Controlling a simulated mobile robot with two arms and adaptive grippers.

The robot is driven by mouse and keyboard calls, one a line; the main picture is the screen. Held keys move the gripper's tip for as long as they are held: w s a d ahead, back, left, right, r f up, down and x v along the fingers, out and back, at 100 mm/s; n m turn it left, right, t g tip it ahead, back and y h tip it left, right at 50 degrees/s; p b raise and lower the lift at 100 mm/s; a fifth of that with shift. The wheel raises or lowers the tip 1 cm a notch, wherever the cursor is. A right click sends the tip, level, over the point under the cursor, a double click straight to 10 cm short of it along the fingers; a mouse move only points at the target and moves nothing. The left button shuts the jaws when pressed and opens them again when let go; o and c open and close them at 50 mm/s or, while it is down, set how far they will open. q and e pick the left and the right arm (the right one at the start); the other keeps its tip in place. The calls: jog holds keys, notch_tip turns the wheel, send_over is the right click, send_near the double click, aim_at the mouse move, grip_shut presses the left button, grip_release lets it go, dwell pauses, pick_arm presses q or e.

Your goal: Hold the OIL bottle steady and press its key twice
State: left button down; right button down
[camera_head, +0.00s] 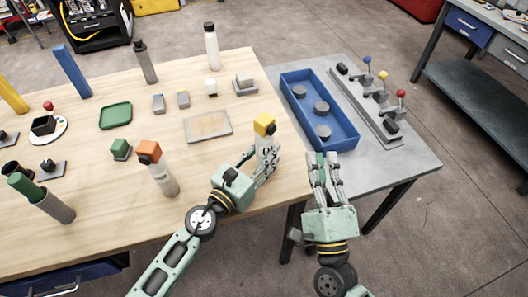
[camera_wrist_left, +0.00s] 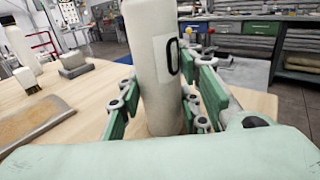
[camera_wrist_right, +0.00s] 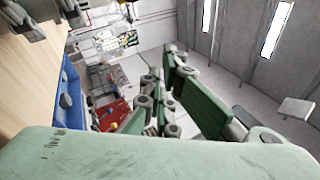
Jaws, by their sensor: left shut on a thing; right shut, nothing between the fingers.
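The OIL bottle (camera_head: 265,142) is white with a yellow top and stands upright near the wooden table's right edge. In the left wrist view the bottle (camera_wrist_left: 155,70) shows a dark round letter on its pale label; its top is out of that view. My left gripper (camera_head: 267,160) is shut around the bottle's body, a finger on each side. My right gripper (camera_head: 322,160) is shut and empty, to the right of the bottle and apart from it, near the blue tray's front end. Its fingers also show in the right wrist view (camera_wrist_right: 160,95).
An orange-topped bottle (camera_head: 161,172) and a green-topped bottle (camera_head: 45,200) stand to the left. A wooden board (camera_head: 208,126) lies behind. The blue tray (camera_head: 345,140) and a lever panel (camera_head: 375,105) are on the grey table at right.

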pick_arm(q)
jog(key=shift+a, duration=0.1)
pick_arm(e)
jog(key=w+a, duration=0.6)
jog(key=shift+a, duration=0.15)
dwell(1.4)
jog(key=shift+w+a, duration=0.3)
jog(key=shift+s+d, duration=0.35)
dwell(0.4)
jog(key=s+d, duration=0.4)
jog(key=shift+d, duration=0.2)
dwell(1.5)
